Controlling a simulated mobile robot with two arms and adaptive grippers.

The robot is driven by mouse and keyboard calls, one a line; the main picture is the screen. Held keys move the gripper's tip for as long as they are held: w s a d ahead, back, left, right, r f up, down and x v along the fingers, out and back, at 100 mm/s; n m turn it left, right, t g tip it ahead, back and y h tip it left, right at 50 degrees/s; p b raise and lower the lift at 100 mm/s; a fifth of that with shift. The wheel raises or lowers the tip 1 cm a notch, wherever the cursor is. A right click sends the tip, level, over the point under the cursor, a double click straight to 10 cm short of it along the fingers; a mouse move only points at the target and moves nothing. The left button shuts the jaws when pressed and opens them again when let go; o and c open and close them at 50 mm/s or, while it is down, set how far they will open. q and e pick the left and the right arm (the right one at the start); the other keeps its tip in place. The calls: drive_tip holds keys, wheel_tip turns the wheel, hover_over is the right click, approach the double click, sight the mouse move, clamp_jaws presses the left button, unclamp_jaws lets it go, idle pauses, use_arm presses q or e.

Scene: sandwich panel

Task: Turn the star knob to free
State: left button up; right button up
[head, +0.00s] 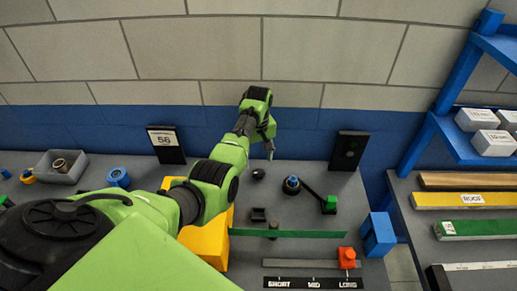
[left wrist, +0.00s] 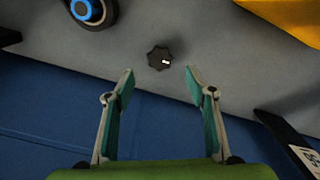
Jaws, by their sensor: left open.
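The star knob (left wrist: 159,58) is black with a lobed rim and a small white mark right of its centre. It sits on the grey panel (left wrist: 215,40), just beyond my fingertips in the left wrist view. In the head view it is a small dark knob (head: 258,174) near the back of the panel. My left gripper (head: 269,150) is above and behind it there. In the left wrist view my left gripper (left wrist: 159,72) is open and empty, its fingers apart on either side of the line to the knob. I cannot read any label at the knob. My right gripper is not in view.
A blue-ringed black knob (head: 291,186) with a green-tipped lever (head: 329,203) stands right of the star knob. A yellow block (head: 205,243) lies front left, partly behind my arm. Black stands, one marked 56 (head: 165,143), line the back edge before the blue wall.

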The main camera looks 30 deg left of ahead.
use_arm(q)
wheel_tip(320, 180, up, 5)
drive_tip(key=shift+r, duration=0.1)
idle(0.7)
